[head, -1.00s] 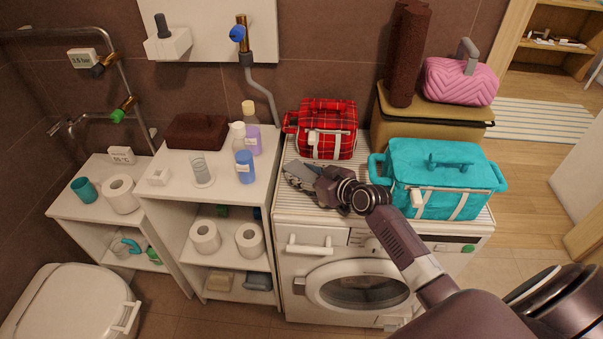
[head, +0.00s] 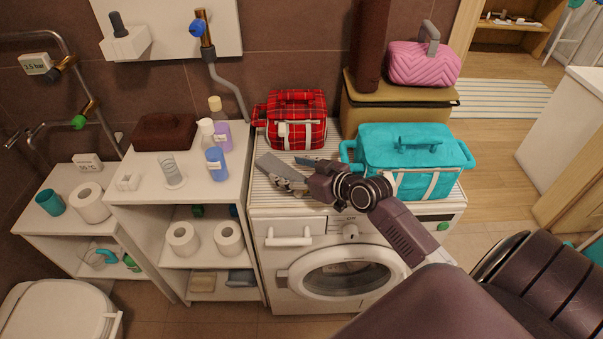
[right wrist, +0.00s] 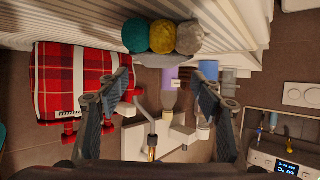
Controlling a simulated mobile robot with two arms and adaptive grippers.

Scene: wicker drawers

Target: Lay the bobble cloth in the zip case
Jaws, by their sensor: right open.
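Three bobbles, teal, yellow and grey (right wrist: 163,37), sit in a row at the top of the right wrist view, by the ribbed top of the washing machine. A pale patch beside them may be the bobble cloth; most of it is hidden. I cannot pick it out in the head view. My right gripper (head: 285,171) is open and empty, low over the machine top in front of the red tartan bag (head: 293,132). Its fingers are spread wide in the wrist view (right wrist: 160,100). Which bag is the zip case I cannot tell. My left gripper is out of view.
A turquoise bag (head: 410,150) stands on the machine top (head: 340,204), right of the gripper. White shelves (head: 140,203) with bottles stand left.

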